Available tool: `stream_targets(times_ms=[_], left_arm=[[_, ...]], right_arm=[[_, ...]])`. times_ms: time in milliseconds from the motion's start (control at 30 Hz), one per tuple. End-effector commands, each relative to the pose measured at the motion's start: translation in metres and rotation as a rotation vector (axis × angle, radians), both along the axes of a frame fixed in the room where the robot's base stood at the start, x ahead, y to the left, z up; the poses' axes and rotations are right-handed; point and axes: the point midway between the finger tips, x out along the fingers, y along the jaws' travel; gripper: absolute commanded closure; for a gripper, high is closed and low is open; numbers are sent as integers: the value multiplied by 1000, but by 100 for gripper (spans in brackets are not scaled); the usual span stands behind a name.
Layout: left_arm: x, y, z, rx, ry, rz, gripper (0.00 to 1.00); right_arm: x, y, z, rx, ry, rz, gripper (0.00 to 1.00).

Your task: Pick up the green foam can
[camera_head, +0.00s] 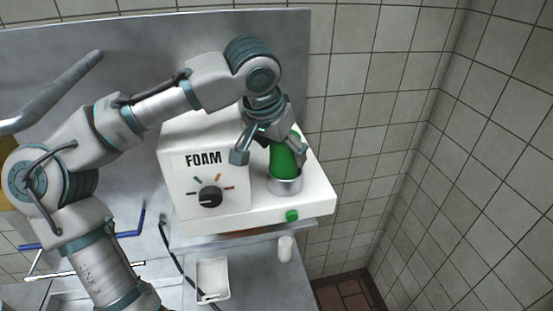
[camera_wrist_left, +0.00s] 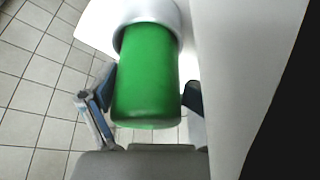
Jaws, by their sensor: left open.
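The green foam can (camera_head: 284,160) stands upright in a round metallic holder (camera_head: 285,186) on the white machine labelled FOAM (camera_head: 215,217). My left gripper (camera_head: 268,152) reaches down from above, its fingers open on either side of the can. In the left wrist view the can (camera_wrist_left: 147,80) lies between the two open fingers (camera_wrist_left: 145,108), with its lower end in the white-grey holder (camera_wrist_left: 172,18). I cannot tell whether either finger touches it. My right gripper is not in view.
The machine has a black dial (camera_head: 210,196) and a green button (camera_head: 292,215) at its front. Below it are a white tray (camera_head: 213,279), a small white cylinder (camera_head: 285,248) and a dark cable on a metal counter. A tiled wall stands at the right.

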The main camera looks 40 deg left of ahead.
Motion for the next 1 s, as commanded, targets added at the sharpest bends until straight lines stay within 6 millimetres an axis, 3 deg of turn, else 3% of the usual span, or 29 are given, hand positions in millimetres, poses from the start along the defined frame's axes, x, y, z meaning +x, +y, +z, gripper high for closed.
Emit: stream_targets(times_ms=[233, 500, 600, 767, 1000], left_arm=[[1, -1, -1, -3, -6, -2, 10], [1, 1, -1, -7, -8, -5, 78], [1, 1, -2, -6, -6, -4, 94], [1, 0, -1, -4, -6, -3, 93], [1, 1, -1, -6, -5, -4, 93]], right_arm=[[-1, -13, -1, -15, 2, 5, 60], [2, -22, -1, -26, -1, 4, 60], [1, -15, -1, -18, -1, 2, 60], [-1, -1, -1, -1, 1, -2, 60], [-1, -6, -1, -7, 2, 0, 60]])
